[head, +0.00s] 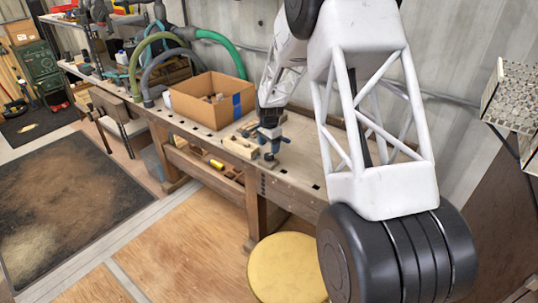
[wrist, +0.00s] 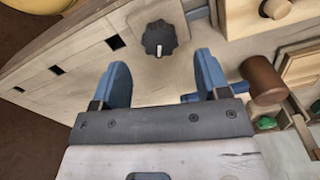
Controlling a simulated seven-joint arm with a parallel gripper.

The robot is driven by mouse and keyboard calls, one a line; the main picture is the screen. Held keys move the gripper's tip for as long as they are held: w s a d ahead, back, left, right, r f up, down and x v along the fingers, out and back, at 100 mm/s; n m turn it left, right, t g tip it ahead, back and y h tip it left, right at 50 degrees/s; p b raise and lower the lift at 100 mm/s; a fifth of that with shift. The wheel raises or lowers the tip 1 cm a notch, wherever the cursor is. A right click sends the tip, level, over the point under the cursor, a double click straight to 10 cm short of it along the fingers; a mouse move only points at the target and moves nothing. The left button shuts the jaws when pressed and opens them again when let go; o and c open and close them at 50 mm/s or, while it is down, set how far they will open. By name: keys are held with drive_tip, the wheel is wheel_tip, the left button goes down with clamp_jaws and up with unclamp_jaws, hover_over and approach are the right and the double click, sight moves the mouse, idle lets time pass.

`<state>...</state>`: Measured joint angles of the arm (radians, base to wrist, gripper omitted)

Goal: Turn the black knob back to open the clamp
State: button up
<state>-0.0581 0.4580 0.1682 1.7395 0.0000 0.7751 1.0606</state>
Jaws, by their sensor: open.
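The black knob (wrist: 159,38) is a lobed, star-shaped grip with a small white mark, seen from above in the wrist view. It sits on a pale wooden or light plate at the workbench edge. My gripper (wrist: 162,68) is open, with its two blue fingers apart and nothing between them. The knob lies just beyond the fingertips, roughly centred between them, and appears untouched. In the head view my gripper (head: 268,134) reaches down over the workbench (head: 308,160) near its front edge. The clamp's body is mostly hidden or not clearly distinguishable.
Wooden pieces (wrist: 302,65) are further right. A cardboard box (head: 205,112) stands on the bench, left of my gripper. A yellow round stool (head: 287,270) stands in front of the bench.

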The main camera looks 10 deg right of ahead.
sight(269, 155)
drive_tip(key=shift+f, duration=2.4)
drive_tip(key=shift+c, duration=0.3)
drive_tip(key=c, duration=0.9)
